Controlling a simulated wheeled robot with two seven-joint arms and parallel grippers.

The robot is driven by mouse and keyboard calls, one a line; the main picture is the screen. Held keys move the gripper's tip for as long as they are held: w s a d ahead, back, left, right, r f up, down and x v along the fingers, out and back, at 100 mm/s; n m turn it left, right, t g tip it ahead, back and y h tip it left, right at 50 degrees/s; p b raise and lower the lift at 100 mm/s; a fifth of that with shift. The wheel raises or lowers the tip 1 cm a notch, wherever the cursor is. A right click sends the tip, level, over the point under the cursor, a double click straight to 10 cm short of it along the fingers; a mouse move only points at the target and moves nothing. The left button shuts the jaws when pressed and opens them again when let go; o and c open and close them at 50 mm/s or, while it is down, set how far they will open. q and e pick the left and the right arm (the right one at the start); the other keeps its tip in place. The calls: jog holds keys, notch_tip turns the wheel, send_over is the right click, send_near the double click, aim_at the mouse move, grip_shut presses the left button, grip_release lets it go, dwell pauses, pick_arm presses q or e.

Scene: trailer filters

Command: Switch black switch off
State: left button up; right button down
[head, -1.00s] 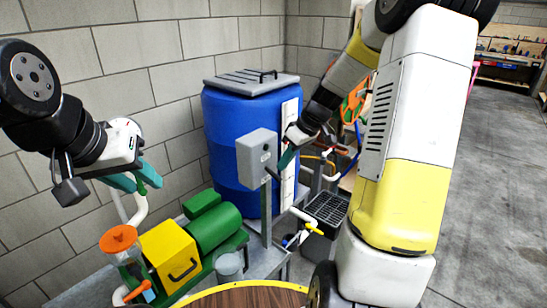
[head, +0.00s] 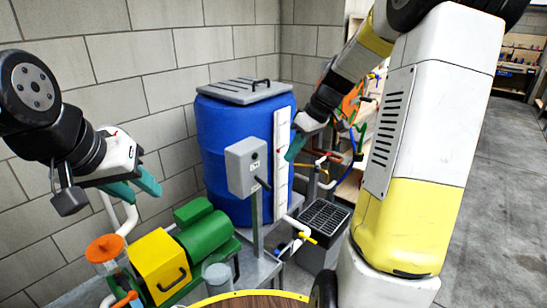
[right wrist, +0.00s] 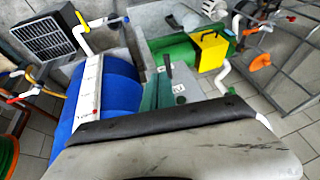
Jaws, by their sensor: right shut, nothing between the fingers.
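The black switch (head: 263,184) is a short lever on the front of a grey box (head: 240,168) on a post. In the head view it points down and to the right. My right gripper (head: 296,147) is shut and empty, above and to the right of the lever, apart from it. In the right wrist view its teal fingers (right wrist: 158,92) are together, beside the grey box (right wrist: 189,84), with a dark lever (right wrist: 168,66) just beyond the tips. My left gripper (head: 140,186) is open and empty at the left, above the green and yellow machine.
A blue barrel (head: 218,140) stands behind the box, with a white strip (head: 282,160) up its side. A green motor (head: 208,237) and yellow block (head: 158,266) sit at lower left. Pipes with a yellow-handled valve (head: 305,237) and a black grate (head: 325,219) are at right.

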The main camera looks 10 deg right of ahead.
jog(key=s+d+r, duration=0.1)
jog(key=d, duration=0.1)
jog(key=s+d+r, duration=0.1)
jog(key=r, duration=0.1)
jog(key=shift+s+d+r, duration=0.25)
jog(key=shift+s+d, duration=0.05)
jog(key=shift+d, duration=0.05)
